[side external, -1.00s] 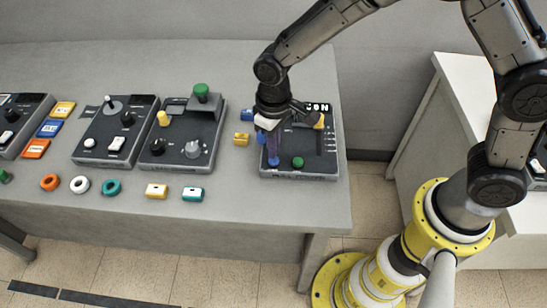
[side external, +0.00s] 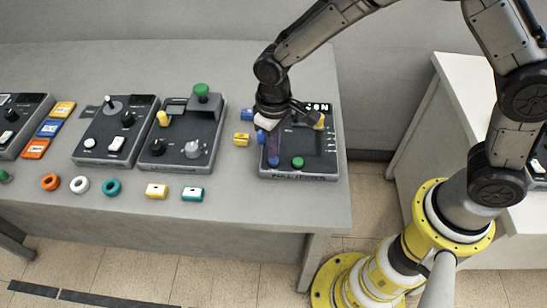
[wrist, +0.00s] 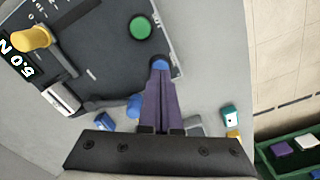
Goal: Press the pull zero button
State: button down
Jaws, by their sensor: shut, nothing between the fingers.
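The pull tester (side external: 318,172) is a dark panel at the table's right end, with "PULL TESTER" on its front edge. It has a green button (side external: 298,162) and a blue button (side external: 273,160) near that edge; the labels beside them are too small to read. In the wrist view the green button (wrist: 140,28) is clear and the blue button (wrist: 160,63) lies right at my fingertips. My gripper (wrist: 160,74) is shut and empty, its purple fingers pointing down at the blue button and partly covering it. I cannot tell whether they touch or press it.
The tester also carries a yellow knob (wrist: 31,38) and a display (wrist: 20,58) reading 5.0 N. Other panels (side external: 185,140) stand to the left. Colored rings (side external: 112,187) and small blocks (side external: 193,194) lie along the front. A green tray (wrist: 290,150) shows at the wrist view's lower right.

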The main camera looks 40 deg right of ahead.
jog(key=shift+f, duration=0.95)
dwell(0.5)
dwell(0.3)
jog(key=shift+r, duration=3.25)
jog(key=shift+d, duration=0.15)
jog(key=s+d+r+m+t, duration=0.1)
jog(key=s+d+r+t, duration=0.1)
jog(key=d+r, duration=0.55)
jog(key=s+d+r+m+t, duration=0.2)
jog(key=s+d+r, duration=0.15)
jog(key=r, duration=0.65)
jog(key=s+d+f, duration=0.1)
jog(key=s+d, duration=0.2)
jog(key=s, duration=0.4)
jog(key=s+d+f+t, duration=0.1)
jog(key=s+d, duration=0.2)
jog(key=s, duration=0.5)
jog(key=shift+d+t, duration=0.2)
jog(key=shift+t, duration=0.1)
